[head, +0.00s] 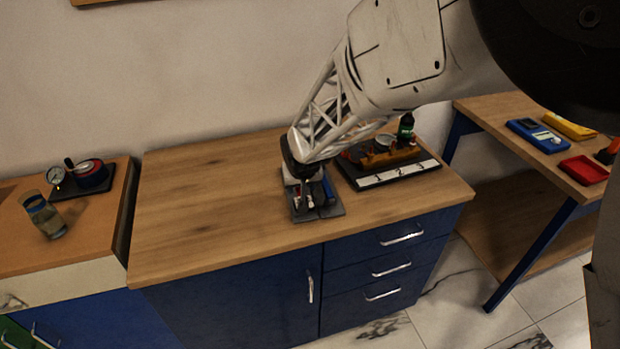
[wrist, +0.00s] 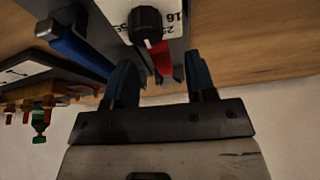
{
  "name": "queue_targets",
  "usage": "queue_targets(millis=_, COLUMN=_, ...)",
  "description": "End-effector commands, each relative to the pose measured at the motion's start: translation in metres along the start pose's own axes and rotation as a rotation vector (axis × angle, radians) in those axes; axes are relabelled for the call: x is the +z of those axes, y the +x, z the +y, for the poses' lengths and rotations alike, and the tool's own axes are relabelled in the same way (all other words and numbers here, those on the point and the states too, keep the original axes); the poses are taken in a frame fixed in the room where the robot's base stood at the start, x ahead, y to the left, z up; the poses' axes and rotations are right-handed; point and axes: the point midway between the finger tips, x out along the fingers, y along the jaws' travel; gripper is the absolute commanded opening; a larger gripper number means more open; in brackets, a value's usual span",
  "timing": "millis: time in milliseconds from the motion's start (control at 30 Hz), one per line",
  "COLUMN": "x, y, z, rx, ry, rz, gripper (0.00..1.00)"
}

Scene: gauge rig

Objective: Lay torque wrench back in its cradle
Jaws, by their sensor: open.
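My gripper (wrist: 160,78) is open in the wrist view, its two dark blue fingers apart. A red part (wrist: 162,58) shows between and beyond the fingertips; I cannot tell whether they touch it. A blue bar with a shiny end (wrist: 72,45) lies to the left of the fingers, outside them. It may be the torque wrench, but I cannot be sure. In the head view, a grey base (head: 327,212) on the wooden counter carries a blue bar (head: 328,188) and small red and white parts. My wrist hides part of this base. I cannot make out the cradle for certain.
A black knob (wrist: 146,24) on a white numbered plate sits close to the fingers. A dark board with a numbered strip (head: 398,174) and a brass-coloured fixture stands right of the base. The counter's left half (head: 205,210) is clear.

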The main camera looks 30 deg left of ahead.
Motion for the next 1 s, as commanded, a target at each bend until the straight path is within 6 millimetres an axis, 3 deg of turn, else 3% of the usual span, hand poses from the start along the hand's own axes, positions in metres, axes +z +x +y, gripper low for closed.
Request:
queue_targets(millis=500, x=0.000, y=-0.055, z=0.000, rx=0.000, ry=0.000, rz=0.000, gripper=0.51)
queue_targets(millis=1000, x=0.001, y=-0.059, z=0.000, rx=0.000, ry=0.000, rz=-0.001, gripper=0.51)
